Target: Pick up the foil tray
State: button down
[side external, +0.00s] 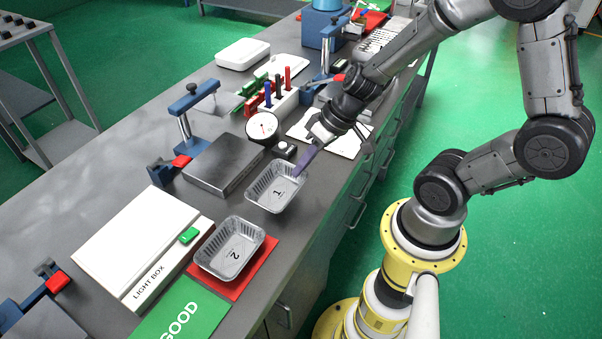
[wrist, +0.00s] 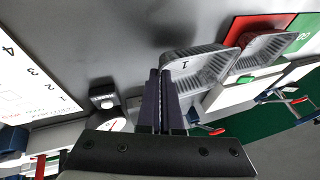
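A silver foil tray marked 1 (side external: 261,199) sits on the grey bench, and another marked 2 (side external: 251,245) sits on a red mat. Both appear empty and upright. My gripper (side external: 299,172) reaches down to the upper right rim of tray 1. In the wrist view, my gripper's two dark fingers (wrist: 160,74) are close together at the edge of tray 1 (wrist: 208,72), with its thin rim apparently between the tips. The exact contact is partly hidden by the fingers. Tray 2 (wrist: 262,48) lies beyond it.
A dark metal block (side external: 224,164) and a round dial gauge (side external: 264,127) stand close to tray 1. A white light box (side external: 140,240), the red mat (side external: 235,289) and a green GOOD mat (side external: 182,315) lie toward the front. The bench edge is close on the right.

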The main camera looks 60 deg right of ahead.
jog(key=s+r, duration=0.9)
jog(key=s, duration=0.5)
jog(key=shift+r, duration=0.35)
